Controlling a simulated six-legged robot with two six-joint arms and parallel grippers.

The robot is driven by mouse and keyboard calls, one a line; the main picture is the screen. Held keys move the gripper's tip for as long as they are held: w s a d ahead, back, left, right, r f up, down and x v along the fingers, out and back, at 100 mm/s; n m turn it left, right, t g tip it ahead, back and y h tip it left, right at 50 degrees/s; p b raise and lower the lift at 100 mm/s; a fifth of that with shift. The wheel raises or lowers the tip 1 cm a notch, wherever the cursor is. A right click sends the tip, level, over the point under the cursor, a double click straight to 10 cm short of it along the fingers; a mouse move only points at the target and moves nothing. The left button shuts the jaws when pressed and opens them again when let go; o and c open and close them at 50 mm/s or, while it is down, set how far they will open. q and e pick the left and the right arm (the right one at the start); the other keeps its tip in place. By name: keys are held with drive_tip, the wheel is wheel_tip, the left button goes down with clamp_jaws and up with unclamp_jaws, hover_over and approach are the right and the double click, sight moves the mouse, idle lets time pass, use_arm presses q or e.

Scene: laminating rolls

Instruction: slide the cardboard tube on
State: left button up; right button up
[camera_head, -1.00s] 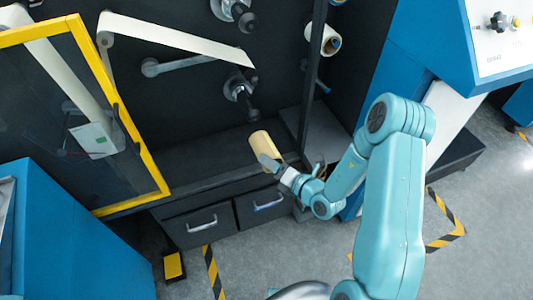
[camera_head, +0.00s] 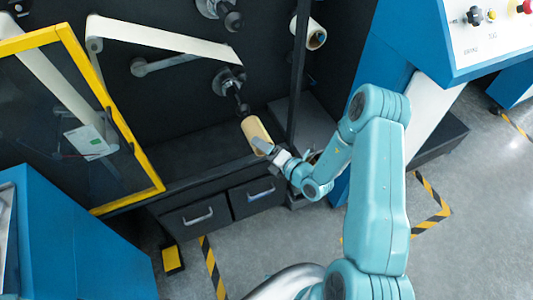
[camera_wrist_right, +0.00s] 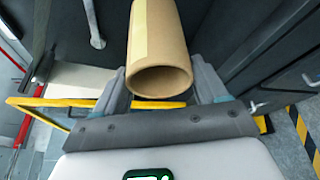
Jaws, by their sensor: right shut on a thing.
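The tan cardboard tube (camera_head: 256,131) is held up in front of the dark machine in the head view. My right gripper (camera_head: 266,149) is shut on its near end. In the right wrist view the tube (camera_wrist_right: 158,45) lies between the two fingers (camera_wrist_right: 160,88), its open near end facing the camera. A dark spindle (camera_head: 243,108) with a round hub (camera_head: 227,82) stands out of the machine panel at the tube's far end. The spindle tip is at or very near the tube; I cannot tell whether it is inside. My left gripper is not in view.
A yellow-framed clear door (camera_head: 127,120) stands open at the left. A white web (camera_head: 165,38) runs above the spindle. Another roll (camera_head: 310,33) sits at the upper right beside a dark post (camera_head: 299,70). Drawers (camera_head: 252,195) lie below the shelf.

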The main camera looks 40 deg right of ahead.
drive_tip(key=b, duration=0.2)
approach(247, 113)
drive_tip(key=shift+w+a+f, duration=0.3)
drive_tip(key=shift+a, duration=0.4)
drive_tip(key=shift+w+a+f, duration=0.25)
drive_tip(key=shift+a, duration=0.4)
drive_tip(key=shift+w+a+f, duration=0.3)
drive_tip(key=shift+a, duration=0.4)
drive_tip(key=shift+w+d+b, duration=0.45)
drive_tip(key=shift+w+b, duration=0.4)
drive_tip(key=shift+w, duration=0.95)
drive_tip(key=shift+w+d+b, duration=0.4)
drive_tip(key=shift+w+b, duration=0.4)
drive_tip(key=shift+w, duration=0.95)
drive_tip(key=shift+w+d+b, duration=0.45)
drive_tip(key=shift+w+b, duration=0.4)
drive_tip(key=shift+w, duration=0.95)
drive_tip(key=o, duration=1.1)
